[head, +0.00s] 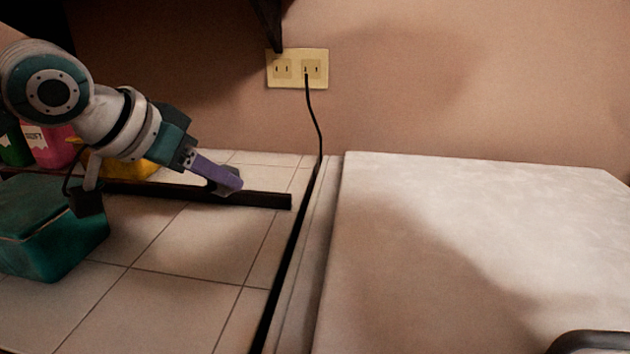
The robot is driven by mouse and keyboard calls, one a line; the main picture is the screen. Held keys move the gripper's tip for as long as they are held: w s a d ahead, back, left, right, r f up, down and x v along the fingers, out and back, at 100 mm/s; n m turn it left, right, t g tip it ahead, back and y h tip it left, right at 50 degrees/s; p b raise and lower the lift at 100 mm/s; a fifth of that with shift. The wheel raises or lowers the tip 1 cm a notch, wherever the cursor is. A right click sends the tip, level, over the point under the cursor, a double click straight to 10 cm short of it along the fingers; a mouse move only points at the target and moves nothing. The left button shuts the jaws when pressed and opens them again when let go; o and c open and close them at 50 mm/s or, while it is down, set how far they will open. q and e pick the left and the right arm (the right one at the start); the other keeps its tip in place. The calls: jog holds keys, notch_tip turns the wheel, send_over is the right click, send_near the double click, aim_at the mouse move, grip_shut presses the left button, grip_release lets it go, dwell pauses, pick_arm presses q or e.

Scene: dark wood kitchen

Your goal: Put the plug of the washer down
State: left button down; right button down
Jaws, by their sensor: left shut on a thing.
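My left gripper (227,182) reaches in from the left over the tiled counter, its purple finger pointing down to the right. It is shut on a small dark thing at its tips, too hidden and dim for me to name. The gripper appears just above or at a dark bar; I cannot tell whether they touch. A black cord (318,125) runs from the right socket of the wall outlet (297,68) down to the gap beside a white-topped appliance (480,230), probably the washer. No separate plug body is clear at the socket. My right gripper is not in view.
The dark bar (265,199) lies across the tiled counter (190,245). A green box (50,235) stands at left, with a pink container (50,147) and a yellow thing (140,168) behind. Tiles in front of the bar are clear.

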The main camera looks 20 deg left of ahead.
pick_arm(q)
jog(key=shift+f+b, duration=0.45)
jog(key=shift+f, duration=1.6)
jog(key=shift+f, duration=0.6)
jog(key=shift+c, duration=2.3)
grip_release()
jog(key=shift+r, duration=0.1)
jog(key=shift+r, duration=0.35)
jog(key=p+v, duration=0.3)
jog(key=v, duration=0.9)
jog(key=shift+p, duration=0.35)
